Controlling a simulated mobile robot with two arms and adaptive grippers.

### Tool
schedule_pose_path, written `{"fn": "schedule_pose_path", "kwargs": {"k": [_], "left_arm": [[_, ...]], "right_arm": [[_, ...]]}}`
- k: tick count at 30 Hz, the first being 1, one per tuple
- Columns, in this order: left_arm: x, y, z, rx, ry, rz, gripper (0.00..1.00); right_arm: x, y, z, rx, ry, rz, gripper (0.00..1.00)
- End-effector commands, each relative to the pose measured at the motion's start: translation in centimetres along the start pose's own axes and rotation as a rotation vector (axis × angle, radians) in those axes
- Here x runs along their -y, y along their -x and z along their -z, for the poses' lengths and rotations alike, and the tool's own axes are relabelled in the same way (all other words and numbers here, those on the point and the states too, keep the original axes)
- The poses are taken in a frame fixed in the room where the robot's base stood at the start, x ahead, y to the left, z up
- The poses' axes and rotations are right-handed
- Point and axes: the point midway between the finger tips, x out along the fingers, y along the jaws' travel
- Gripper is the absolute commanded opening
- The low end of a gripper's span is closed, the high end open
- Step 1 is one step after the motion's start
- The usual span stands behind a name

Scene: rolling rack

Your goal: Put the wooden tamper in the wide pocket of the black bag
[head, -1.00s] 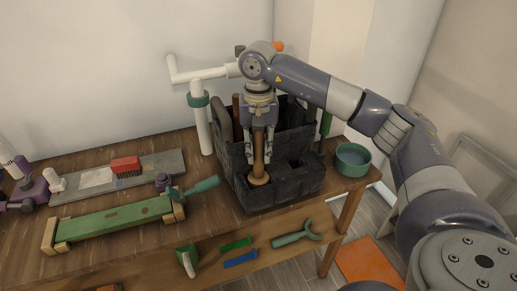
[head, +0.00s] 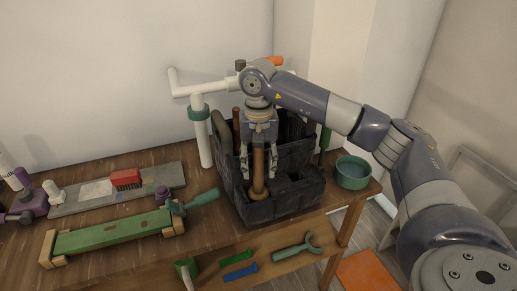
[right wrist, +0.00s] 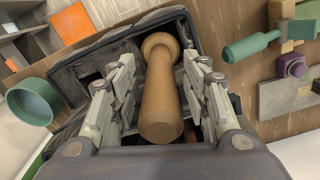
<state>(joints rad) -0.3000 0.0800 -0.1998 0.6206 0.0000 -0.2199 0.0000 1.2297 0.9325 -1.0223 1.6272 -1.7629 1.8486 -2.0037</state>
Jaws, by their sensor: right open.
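The wooden tamper (head: 258,175) stands roughly upright with its round base down in the front pocket of the black bag (head: 290,208). In the right wrist view the tamper (right wrist: 160,100) has its handle toward the camera and its base inside the larger pocket opening. My right gripper (head: 259,175) is open, with one finger on each side of the handle and gaps between. The fingers also show in the right wrist view (right wrist: 158,85). The tamper's underside is hidden. My left gripper is not in view.
The bag stands on the wooden table (head: 215,225) near its right end. A teal bowl (head: 353,173) is right of it. A white pipe stand (head: 203,140) rises behind left. A green clamp-like block (head: 115,228) and a grey board (head: 95,193) lie left. A lower shelf holds several tools.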

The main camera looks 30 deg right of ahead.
Motion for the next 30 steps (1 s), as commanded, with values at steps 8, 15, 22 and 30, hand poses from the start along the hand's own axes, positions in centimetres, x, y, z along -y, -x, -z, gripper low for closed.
{"fn": "schedule_pose_path", "kwargs": {"k": [8, 15, 22, 30], "left_arm": [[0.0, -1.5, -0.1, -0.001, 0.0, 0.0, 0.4], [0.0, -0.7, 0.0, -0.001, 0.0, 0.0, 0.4], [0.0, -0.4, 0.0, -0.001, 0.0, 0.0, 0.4], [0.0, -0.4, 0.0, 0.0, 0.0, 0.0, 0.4]], "right_arm": [[0.2, 5.6, 0.1, -0.007, 0.001, 0.007, 0.43], [0.0, 9.9, 0.1, -0.005, 0.0, 0.002, 0.43], [0.0, 11.6, 0.0, -0.002, 0.0, 0.002, 0.43], [0.0, 11.8, 0.0, -0.001, 0.0, 0.002, 0.43]]}}
